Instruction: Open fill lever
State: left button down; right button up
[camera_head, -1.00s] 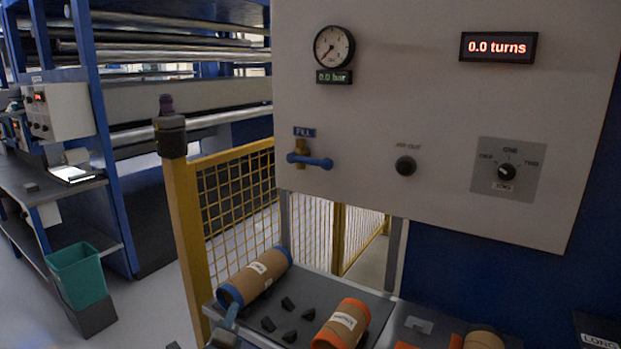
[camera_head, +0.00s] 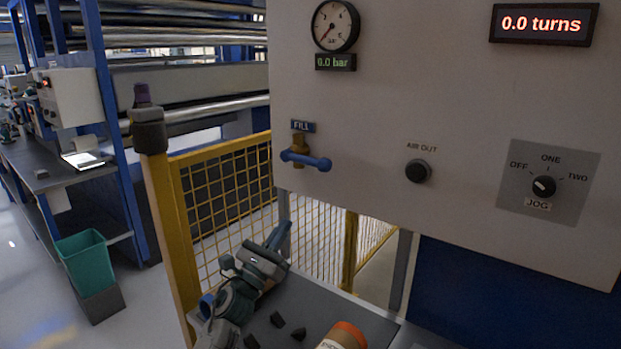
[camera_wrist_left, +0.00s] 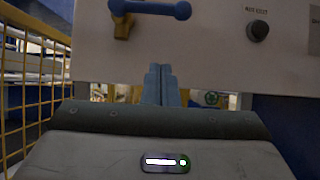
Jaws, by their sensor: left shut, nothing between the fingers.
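The fill lever (camera_head: 305,160) is a blue handle with rounded ends on a brass-coloured valve, under the FILL label (camera_head: 303,126) on the white panel. The handle lies roughly crosswise. It also shows at the top of the left wrist view (camera_wrist_left: 150,9). My left gripper (camera_head: 279,234) is below the lever and apart from it, its blue fingers pointing up towards the panel. In the left wrist view the fingers (camera_wrist_left: 161,84) are together with nothing between them, below the handle. My right gripper is not in view.
The pressure gauge (camera_head: 335,25) reads near zero above a 0.0 bar display (camera_head: 336,62). The AIR OUT button (camera_head: 418,171) and JOG knob (camera_head: 544,187) are to the right. A yellow mesh fence (camera_head: 226,190) stands behind. An orange-ended roller (camera_head: 344,337) lies on the bench below.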

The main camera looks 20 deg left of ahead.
pick_arm(q)
jog(key=p, duration=0.8)
send_near(305, 160)
jog(key=w+d+r, duration=0.2)
jog(key=w+d, duration=0.1)
jog(key=w, duration=0.3)
jog(key=shift+s+d+f, duration=0.15)
jog(key=shift+d+f, duration=0.05)
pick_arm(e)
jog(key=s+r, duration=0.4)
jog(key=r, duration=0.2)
pick_arm(q)
jog(key=shift+f, duration=0.1)
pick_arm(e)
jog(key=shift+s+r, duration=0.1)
pick_arm(q)
jog(key=shift+d+r+n+y, duration=0.1)
jog(key=shift+r+n+y, duration=0.25)
jog(key=shift+n, duration=0.25)
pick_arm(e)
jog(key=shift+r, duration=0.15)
